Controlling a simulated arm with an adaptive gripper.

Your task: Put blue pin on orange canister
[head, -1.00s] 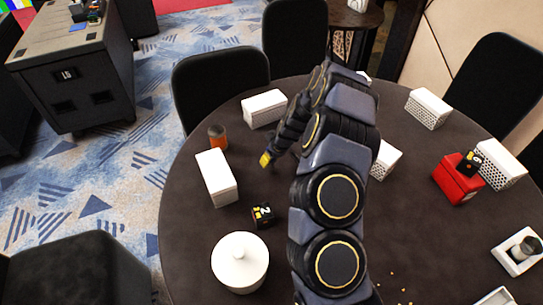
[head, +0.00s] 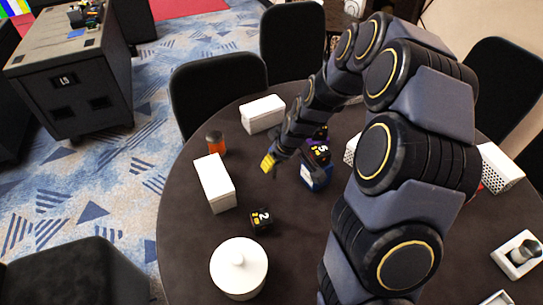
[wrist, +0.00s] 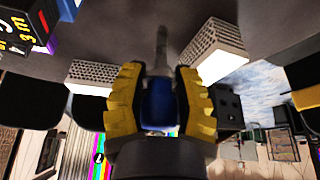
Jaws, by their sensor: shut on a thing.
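The orange canister (head: 215,142) with a dark top stands at the left back of the round table. My gripper (head: 268,162), with yellow fingertips, is to the right of it and a little nearer the camera, apart from it. In the wrist view my gripper (wrist: 159,100) is shut on the blue pin (wrist: 158,102). The pin's blue body sits between the yellow fingers, and a grey shaft (wrist: 161,45) shows beyond it. The pin is hidden in the head view. I cannot make out the canister in the wrist view.
White boxes (head: 215,183) and (head: 262,113) flank the canister. A blue box (head: 316,178) with a black numbered cube (head: 319,152) stands right of my gripper. A black cube (head: 261,220) and a white lidded pot (head: 239,268) stand nearer. Bare table (head: 250,160) lies between.

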